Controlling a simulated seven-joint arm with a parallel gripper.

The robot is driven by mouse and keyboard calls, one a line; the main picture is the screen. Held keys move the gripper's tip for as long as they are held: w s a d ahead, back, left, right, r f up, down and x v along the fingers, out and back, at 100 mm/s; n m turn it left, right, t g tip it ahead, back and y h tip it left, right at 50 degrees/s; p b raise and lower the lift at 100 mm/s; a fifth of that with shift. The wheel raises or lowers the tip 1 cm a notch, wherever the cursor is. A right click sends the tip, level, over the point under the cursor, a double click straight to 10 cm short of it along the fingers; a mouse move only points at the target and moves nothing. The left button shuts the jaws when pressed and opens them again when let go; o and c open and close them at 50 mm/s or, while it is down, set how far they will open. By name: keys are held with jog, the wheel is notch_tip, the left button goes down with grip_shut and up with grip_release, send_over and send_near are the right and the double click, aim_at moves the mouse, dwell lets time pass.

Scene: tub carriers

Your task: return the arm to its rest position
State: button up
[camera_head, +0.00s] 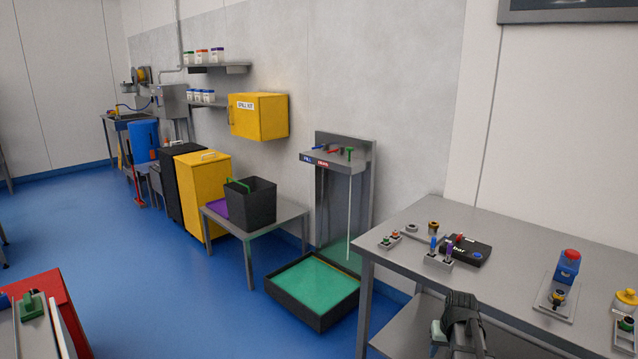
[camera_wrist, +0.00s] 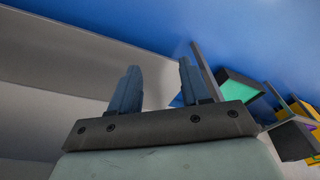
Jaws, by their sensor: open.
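My gripper (camera_wrist: 157,72) shows in the wrist view with its two blue-grey fingers spread apart and nothing between them. A dark end part of my arm (camera_head: 461,312) shows at the bottom of the head view, in front of the near edge of the grey workbench (camera_head: 400,232). I cannot make out the fingertips there. In the wrist view the gripper is tilted, with the blue floor (camera_wrist: 150,25) and a grey surface behind the fingers.
The workbench carries small fittings, a black device (camera_head: 466,250) and a blue-and-red unit (camera_head: 567,268). A green-bottomed black tray (camera_head: 318,318) lies on the floor left of it. A low table (camera_head: 285,217) holds a black tub (camera_head: 250,203). The floor at left is mostly open.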

jog(key=s+a+f+n+g, duration=0.1)
jog(key=s+a+f, duration=0.55)
jog(key=a, duration=0.25)
jog(key=s+a+f+n+g, duration=0.1)
jog(key=s+a+f, duration=0.55)
jog(key=a, duration=0.35)
jog(key=s+f+g, duration=0.3)
jog(key=s+f, duration=0.7)
jog(key=s, duration=0.4)
jog(key=s+f+g, duration=0.3)
jog(key=s+f, duration=0.8)
jog(key=s, duration=0.4)
jog(key=shift+f+g, duration=0.25)
jog(key=shift+g, duration=0.15)
